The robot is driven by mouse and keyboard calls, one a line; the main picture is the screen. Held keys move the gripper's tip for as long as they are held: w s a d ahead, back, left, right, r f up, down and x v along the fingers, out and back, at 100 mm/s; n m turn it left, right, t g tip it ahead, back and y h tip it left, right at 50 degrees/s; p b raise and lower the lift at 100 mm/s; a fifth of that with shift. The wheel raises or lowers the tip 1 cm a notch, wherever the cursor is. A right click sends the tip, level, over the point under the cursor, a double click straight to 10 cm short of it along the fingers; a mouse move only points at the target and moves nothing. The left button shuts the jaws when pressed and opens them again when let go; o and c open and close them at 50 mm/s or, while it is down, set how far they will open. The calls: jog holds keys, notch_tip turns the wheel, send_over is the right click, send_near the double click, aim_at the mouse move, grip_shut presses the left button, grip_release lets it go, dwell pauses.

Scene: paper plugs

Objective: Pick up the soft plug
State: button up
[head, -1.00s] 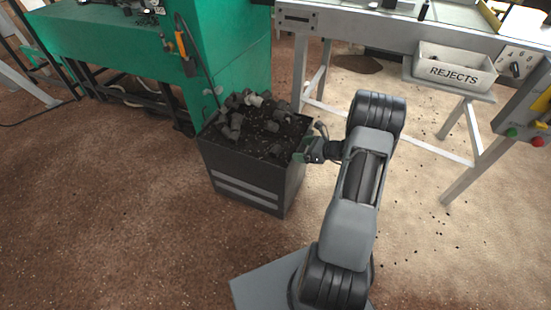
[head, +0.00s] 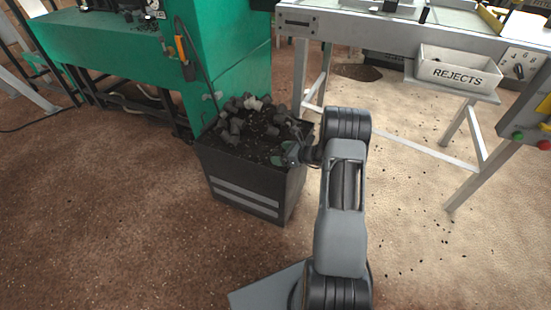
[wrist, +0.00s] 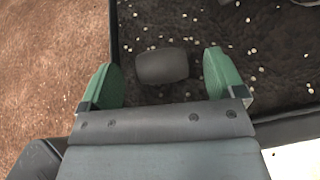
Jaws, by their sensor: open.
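My gripper (head: 287,154) is over the right side of the dark bin (head: 247,202), reaching in from the right. In the wrist view my gripper (wrist: 162,76) is open, with its two green fingers apart. A single dark grey, rounded plug (wrist: 161,66) lies on the dark, speckled fill of the bin, in the gap between the fingers. Neither finger clearly touches it. The frames do not show whether this plug is soft. In the head view it is not clearly visible near the gripper. Several other grey plugs (head: 238,122) lie heaped toward the back of the bin.
The bin's wall and rim are close to my gripper. A green machine (head: 230,60) stands right behind the bin. A metal table (head: 345,30) with a REJECTS box (head: 457,70) stands at the right. The brown floor (head: 110,220) at the left is clear.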

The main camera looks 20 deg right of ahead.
aim_at(277, 153)
jog(key=x, duration=0.3)
jog(key=shift+b, duration=0.35)
jog(key=c, duration=1)
jog(key=shift+r, duration=0.1)
